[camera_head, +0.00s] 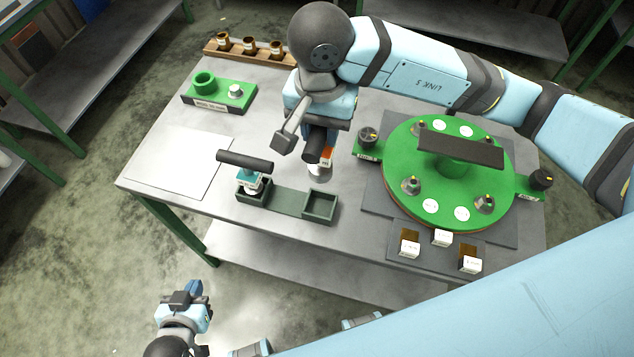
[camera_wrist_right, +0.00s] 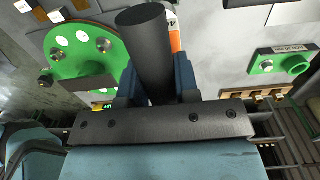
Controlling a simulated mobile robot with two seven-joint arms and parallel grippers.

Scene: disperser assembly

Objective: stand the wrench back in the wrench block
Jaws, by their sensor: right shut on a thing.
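My right gripper (camera_head: 319,138) points down over the middle of the table. It is shut around a thick dark cylinder, the wrench's handle (camera_head: 313,148), which fills the space between the fingers in the right wrist view (camera_wrist_right: 147,50).
A dark green tray (camera_head: 287,200) holds a teal piece (camera_head: 250,178) under a black bar. The green turntable (camera_head: 455,200) fills the right. A brown rack (camera_head: 225,52) lies behind. A pale sheet area (camera_head: 180,165) is clear.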

